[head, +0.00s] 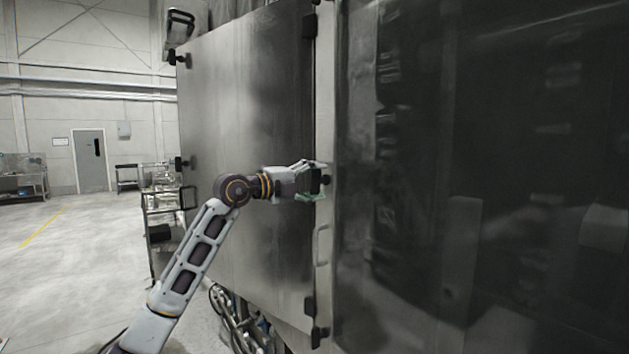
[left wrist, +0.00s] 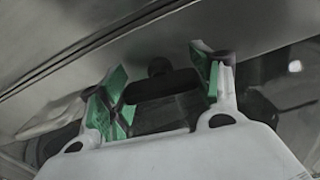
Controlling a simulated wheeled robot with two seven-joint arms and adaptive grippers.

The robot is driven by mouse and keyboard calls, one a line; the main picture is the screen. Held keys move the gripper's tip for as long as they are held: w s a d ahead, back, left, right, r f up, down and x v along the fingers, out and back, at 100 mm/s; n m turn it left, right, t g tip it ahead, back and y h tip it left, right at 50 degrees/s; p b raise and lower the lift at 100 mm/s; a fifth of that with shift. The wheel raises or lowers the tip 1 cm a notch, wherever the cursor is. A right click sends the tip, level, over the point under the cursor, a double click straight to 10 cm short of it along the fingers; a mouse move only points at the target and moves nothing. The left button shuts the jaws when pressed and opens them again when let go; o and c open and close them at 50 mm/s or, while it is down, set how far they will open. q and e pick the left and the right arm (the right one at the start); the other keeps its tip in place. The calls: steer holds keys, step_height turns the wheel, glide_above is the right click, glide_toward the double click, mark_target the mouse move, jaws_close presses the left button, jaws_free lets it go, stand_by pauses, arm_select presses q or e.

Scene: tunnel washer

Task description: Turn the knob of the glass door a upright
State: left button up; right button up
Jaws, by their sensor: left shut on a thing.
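The large dark glass door (head: 480,190) fills the right of the head view and looks closed. A small black knob (head: 326,179) sits at its left edge, partly hidden by my left gripper (head: 313,182). In the left wrist view the dark knob (left wrist: 160,82) lies between the green-padded fingers of my left gripper (left wrist: 158,90), which is shut on it. The knob's exact angle is hard to tell from these views. My right gripper is not in view.
A grey metal panel (head: 245,120) stands left of the door. Other black fittings sit on the seam above (head: 309,25) and below (head: 318,335). A pale handle (head: 321,245) is below my gripper. A wire rack (head: 165,225) stands behind my arm; open floor (head: 70,260) lies left.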

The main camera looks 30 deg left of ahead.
arm_select(q)
steer(key=shift+n, duration=0.6)
steer(key=o, duration=1)
steer(key=shift+s+a, duration=0.1)
steer(key=shift+s, duration=0.05)
steer(key=shift+v, duration=5.85)
steer(key=shift+f, duration=0.1)
